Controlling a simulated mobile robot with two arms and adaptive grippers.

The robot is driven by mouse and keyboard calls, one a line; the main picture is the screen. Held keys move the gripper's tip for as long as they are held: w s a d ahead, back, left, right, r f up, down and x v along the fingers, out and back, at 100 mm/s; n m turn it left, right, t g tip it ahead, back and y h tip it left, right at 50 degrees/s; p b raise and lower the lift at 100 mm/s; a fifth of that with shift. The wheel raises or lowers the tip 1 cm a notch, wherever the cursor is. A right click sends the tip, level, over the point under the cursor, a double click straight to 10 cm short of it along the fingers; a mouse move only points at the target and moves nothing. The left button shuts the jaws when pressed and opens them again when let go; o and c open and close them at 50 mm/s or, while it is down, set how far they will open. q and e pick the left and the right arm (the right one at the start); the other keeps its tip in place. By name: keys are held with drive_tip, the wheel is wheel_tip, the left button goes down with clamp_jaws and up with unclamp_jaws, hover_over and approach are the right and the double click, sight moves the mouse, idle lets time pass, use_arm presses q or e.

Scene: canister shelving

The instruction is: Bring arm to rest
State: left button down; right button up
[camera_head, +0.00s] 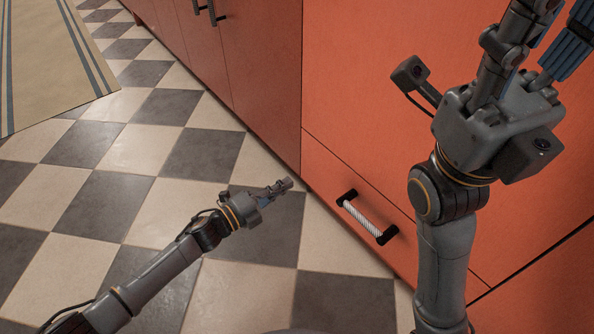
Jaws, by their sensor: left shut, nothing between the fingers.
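My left gripper (282,187) is at the end of the arm that comes in from the lower left. It is shut and empty, in front of the orange cabinets and over the checkered floor. My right gripper (545,45) is large at the upper right, pointing up in front of the orange cabinet front (365,80). Its two fingers stand apart with a gap between them, and their tips are cut off by the picture's edge. I see nothing held in it.
A low drawer with a white ribbed handle (366,217) on black mounts lies between the two arms. Dark cabinet handles (213,12) show at the top. A beige rug with blue stripes (45,60) lies at the upper left. The checkered floor (120,150) is otherwise clear.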

use_arm(q)
drive_tip(key=shift+s+a, duration=0.25)
drive_tip(key=shift+s, duration=0.05)
